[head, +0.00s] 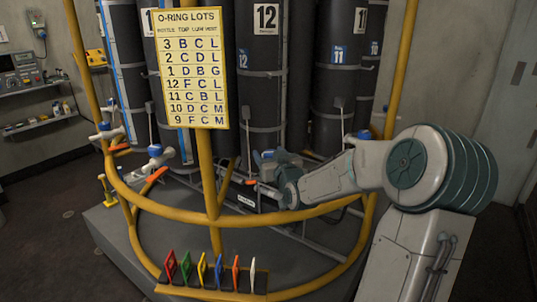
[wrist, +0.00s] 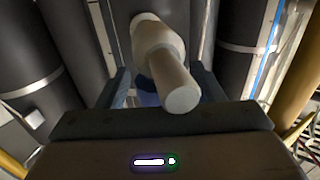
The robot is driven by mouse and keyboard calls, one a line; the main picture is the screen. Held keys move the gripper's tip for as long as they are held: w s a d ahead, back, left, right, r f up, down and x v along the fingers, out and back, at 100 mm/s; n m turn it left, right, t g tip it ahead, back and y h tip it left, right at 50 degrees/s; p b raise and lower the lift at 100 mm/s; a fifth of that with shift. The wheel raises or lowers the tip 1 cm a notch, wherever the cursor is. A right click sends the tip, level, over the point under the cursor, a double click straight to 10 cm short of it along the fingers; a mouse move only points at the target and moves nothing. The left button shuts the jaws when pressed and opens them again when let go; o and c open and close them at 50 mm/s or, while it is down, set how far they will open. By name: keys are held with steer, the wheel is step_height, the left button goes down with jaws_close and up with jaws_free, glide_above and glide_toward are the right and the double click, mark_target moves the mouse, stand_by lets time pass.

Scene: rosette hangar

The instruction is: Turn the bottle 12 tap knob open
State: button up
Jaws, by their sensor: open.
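Bottle 12 (head: 266,60) is a tall dark cylinder with a white 12 label, standing behind the yellow rail. My gripper (head: 264,160) reaches in from the right at the foot of this bottle. In the wrist view my gripper (wrist: 160,88) is open, with one dark finger on each side of a pale tap body (wrist: 172,65). A blue part (wrist: 149,98), likely the knob, shows partly between the fingers, mostly hidden behind the tap body. I cannot tell whether the fingers touch it. In the head view my gripper hides most of this tap.
A yellow rail (head: 215,222) curves in front of the bottles, with an O-ring lots sign (head: 190,67) on its post. Another tap with a blue knob (head: 155,150) stands to the left. Several coloured tags (head: 202,270) stand at the front. Dark bottles flank the tap closely in the wrist view.

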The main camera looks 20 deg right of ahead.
steer(key=shift+w, duration=0.75)
steer(key=c, duration=1)
